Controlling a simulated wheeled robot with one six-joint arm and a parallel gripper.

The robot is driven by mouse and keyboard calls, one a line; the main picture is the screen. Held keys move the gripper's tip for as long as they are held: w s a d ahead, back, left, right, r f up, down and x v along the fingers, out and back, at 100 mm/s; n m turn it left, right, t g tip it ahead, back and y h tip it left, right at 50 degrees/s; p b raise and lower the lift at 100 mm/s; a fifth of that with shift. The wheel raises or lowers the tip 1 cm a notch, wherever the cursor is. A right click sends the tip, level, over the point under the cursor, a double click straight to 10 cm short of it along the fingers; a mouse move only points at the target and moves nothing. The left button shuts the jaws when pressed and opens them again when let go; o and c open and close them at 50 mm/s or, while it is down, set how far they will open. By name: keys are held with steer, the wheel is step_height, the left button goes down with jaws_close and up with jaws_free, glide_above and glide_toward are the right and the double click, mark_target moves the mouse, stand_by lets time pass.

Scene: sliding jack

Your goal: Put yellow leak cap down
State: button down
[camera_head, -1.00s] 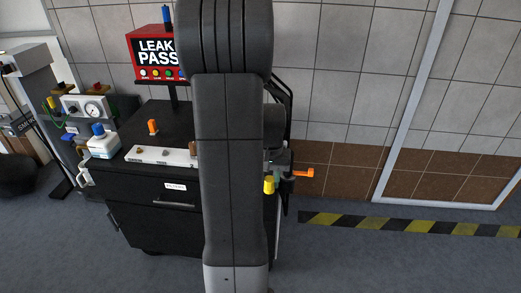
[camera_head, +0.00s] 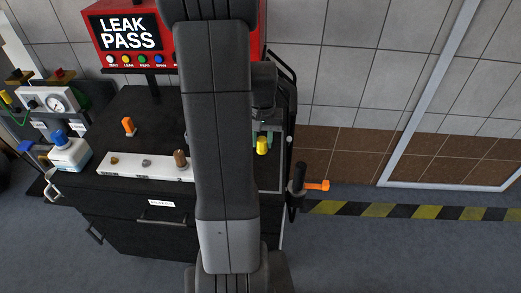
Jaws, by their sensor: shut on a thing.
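The yellow leak cap (camera_head: 262,145) shows just right of my arm, over the right part of the black cabinet top. My gripper (camera_head: 264,134) is mostly hidden behind my arm; its greenish finger parts show right above the cap. The gripper is shut on the cap. I cannot tell whether the cap's lower end touches the surface beneath it.
A white strip (camera_head: 135,166) with several small fittings lies along the cabinet's front edge (camera_head: 110,187). An orange part (camera_head: 128,126) stands behind it. A red LEAK PASS panel (camera_head: 130,35) rises at the back. An orange-handled tool (camera_head: 316,185) sticks out at the cabinet's right side.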

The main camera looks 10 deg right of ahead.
mark_target(262, 140)
step_height(262, 140, down, 9)
steer(key=shift+s, duration=0.1)
stand_by(0.4)
steer(key=shift+f, duration=0.1)
steer(key=shift+f, duration=0.15)
steer(key=c, duration=1.1)
jaws_free()
step_height(262, 140, up, 12)
steer(key=shift+r, duration=0.25)
